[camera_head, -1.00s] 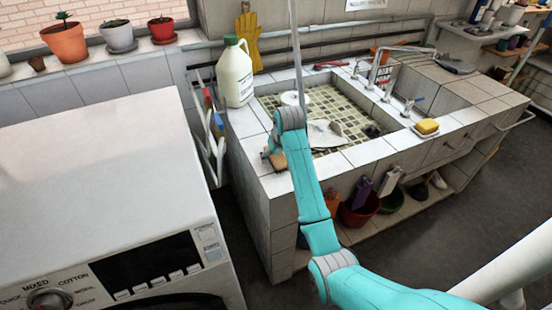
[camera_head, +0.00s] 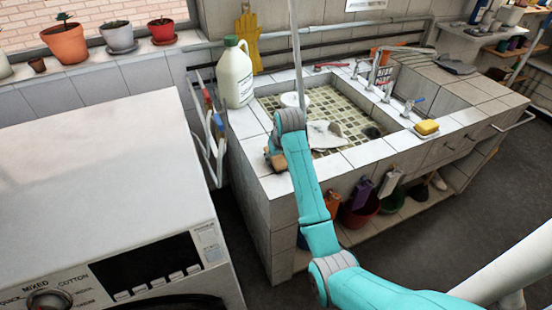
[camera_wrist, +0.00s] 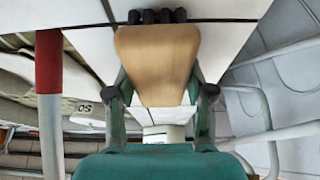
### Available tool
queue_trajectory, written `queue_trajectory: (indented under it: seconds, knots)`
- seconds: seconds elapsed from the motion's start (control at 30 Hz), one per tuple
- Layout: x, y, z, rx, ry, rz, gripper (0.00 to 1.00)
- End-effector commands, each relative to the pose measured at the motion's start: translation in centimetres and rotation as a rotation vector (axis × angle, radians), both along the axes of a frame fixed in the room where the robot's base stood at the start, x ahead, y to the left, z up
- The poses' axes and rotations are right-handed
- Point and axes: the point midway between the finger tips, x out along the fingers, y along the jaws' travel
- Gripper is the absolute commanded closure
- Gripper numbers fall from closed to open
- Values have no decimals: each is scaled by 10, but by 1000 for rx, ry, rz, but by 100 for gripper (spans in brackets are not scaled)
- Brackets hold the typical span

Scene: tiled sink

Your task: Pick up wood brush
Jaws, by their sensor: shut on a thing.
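The wood brush shows in the wrist view (camera_wrist: 158,55) as a tan wooden block with black bristle tufts along its upper edge. My gripper (camera_wrist: 162,92) is shut on it, with one dark-tipped green finger on each side. In the head view the brush (camera_head: 275,161) is a small brown shape at the left front corner of the tiled sink counter (camera_head: 362,154). My teal arm hides part of it there. I cannot tell whether the brush touches the tiles.
A white jug (camera_head: 234,75) stands on the counter behind my gripper. White plates (camera_head: 324,134) lie in the basin. A yellow sponge (camera_head: 427,127) is on the right rim. A white rack (camera_head: 209,140) and washing machine (camera_head: 110,150) are to the left.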

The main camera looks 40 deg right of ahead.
Motion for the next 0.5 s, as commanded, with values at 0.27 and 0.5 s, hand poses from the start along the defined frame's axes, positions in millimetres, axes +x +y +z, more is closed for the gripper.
queue_trajectory:
  seconds: [0.27, 0.5]
  knots:
    - [1, 0, 30, -2, -4, 0, 86]
    - [1, 0, 76, -2, -3, 1, 86]
